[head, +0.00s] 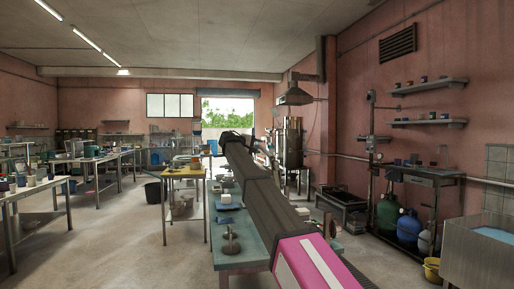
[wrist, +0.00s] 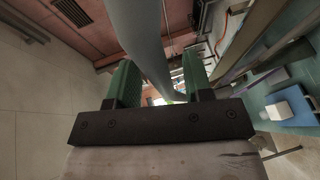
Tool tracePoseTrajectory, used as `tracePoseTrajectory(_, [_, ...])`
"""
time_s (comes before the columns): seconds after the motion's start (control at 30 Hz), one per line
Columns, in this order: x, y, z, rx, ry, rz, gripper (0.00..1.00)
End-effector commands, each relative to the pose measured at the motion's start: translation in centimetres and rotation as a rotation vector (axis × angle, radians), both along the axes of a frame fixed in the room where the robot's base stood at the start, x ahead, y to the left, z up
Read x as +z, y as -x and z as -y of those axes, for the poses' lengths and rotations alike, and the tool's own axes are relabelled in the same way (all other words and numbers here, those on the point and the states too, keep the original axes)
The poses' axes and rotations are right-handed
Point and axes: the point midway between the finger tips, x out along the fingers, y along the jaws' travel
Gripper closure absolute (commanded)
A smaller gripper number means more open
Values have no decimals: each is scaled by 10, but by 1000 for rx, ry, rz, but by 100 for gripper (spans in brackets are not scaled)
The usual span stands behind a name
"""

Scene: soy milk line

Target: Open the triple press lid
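In the wrist view my gripper (wrist: 159,62) has its two green fingers wide apart. A smooth grey curved bar (wrist: 137,35) runs down from the top edge and passes between the fingers or beyond them. Gaps show on both sides of it, and I cannot tell its depth or what it belongs to. I cannot make out the triple press or its lid for certain in either view. In the head view my long dark arm stretches over the teal table (head: 243,255) and hides part of it. My gripper cannot be made out there.
On the teal table stand a round metal piece with an upright knob (head: 230,241) and a white block (head: 226,199). A yellow table (head: 184,172) stands to the left. Steel worktables line the far left. Open floor (head: 120,250) lies between.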

Motion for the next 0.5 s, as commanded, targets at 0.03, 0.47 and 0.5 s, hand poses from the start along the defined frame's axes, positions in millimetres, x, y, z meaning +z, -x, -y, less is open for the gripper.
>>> tracePoseTrajectory(0.03, [0,0,0,0,1,1,54])
tracePoseTrajectory(0.47, [8,26,-31,3,3,2,54])
tracePoseTrajectory(0.5, [10,31,-36,2,3,2,54])
